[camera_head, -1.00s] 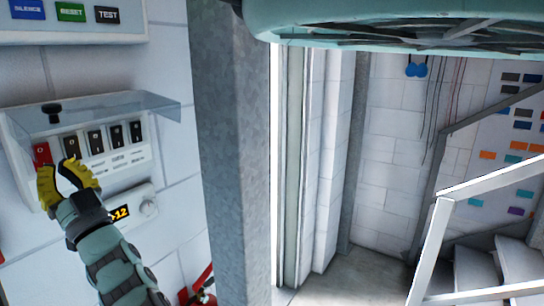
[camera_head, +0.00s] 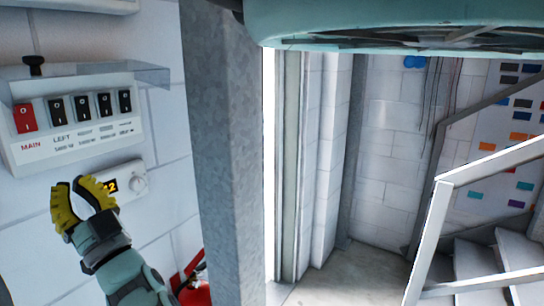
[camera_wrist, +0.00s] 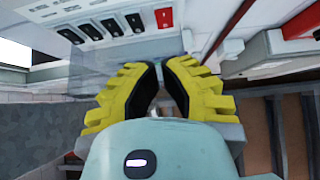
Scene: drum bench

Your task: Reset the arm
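My gripper (camera_head: 72,183) is in the lower left of the head view, just below the switch panel and in front of the small dial unit. Its two yellow fingers with dark inner pads stand a little apart and hold nothing. They also show in the wrist view (camera_wrist: 160,68), with a narrow gap between the tips. The switch panel (camera_head: 78,150) has a red MAIN switch (camera_head: 25,118) and several black switches (camera_head: 82,107) beside it. The gripper is apart from the switches. A clear cover (camera_head: 130,70) is raised above them.
The dial unit (camera_head: 138,185) with an amber display is partly hidden by my gripper. A grey post (camera_head: 225,160) stands to its right, with a red extinguisher (camera_head: 195,290) low beside it. A teal round body (camera_head: 400,25) hangs overhead. White stairs (camera_head: 480,265) are at right.

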